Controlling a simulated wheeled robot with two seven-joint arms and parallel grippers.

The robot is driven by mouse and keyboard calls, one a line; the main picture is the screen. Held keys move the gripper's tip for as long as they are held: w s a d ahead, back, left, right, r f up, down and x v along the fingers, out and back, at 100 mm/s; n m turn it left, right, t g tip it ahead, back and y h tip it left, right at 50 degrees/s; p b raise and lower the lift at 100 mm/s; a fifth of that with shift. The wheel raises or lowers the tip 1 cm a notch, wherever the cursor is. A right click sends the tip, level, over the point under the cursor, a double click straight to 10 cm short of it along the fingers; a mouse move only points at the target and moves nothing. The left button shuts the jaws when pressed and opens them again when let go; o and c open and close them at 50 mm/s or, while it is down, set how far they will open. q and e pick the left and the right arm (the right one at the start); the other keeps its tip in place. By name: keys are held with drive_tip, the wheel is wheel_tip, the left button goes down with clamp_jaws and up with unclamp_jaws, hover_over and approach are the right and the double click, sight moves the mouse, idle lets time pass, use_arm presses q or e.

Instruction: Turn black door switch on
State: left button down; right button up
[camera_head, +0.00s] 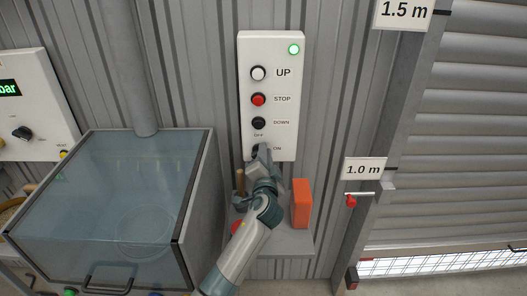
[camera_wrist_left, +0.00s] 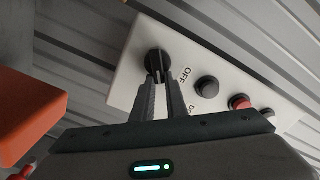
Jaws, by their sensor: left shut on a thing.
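A white control panel (camera_head: 287,95) hangs on the corrugated wall. It has a white UP button (camera_head: 258,73), a red STOP button (camera_head: 258,99) and a black DOWN button (camera_head: 259,122). A green lamp (camera_head: 293,49) is lit at its top. The black rotary switch (camera_wrist_left: 157,60) is at the panel's bottom, between the OFF and ON labels; in the head view my gripper mostly hides it. My left gripper (camera_wrist_left: 159,84) is shut on the switch's knob. I cannot tell clearly which label the knob points to. My right gripper is out of view.
An orange block (camera_head: 301,204) stands on a small grey shelf below the panel, close to my left wrist. A glass-topped cabinet (camera_head: 113,190) is at left. A roller shutter (camera_head: 450,140) is at right, with a bright gap below it.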

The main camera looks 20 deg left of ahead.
use_arm(q)
drive_tip(key=shift+d+f+m+p, duration=0.1)
drive_tip(key=shift+f+m+p, duration=0.15)
drive_tip(key=shift+m, duration=0.9)
drive_tip(key=shift+d+f+m+p, duration=0.1)
drive_tip(key=shift+f+m+p, duration=0.2)
drive_tip(key=shift+m, duration=0.9)
drive_tip(key=shift+d+f+m+p, duration=0.1)
drive_tip(key=shift+f+m+p, duration=0.15)
drive_tip(key=shift+m, duration=0.9)
drive_tip(key=c, duration=1.8)
unclamp_jaws()
drive_tip(key=shift+o, duration=0.2)
drive_tip(key=b+v, duration=0.4)
drive_tip(key=v, duration=1.3)
drive_tip(key=shift+b, duration=0.35)
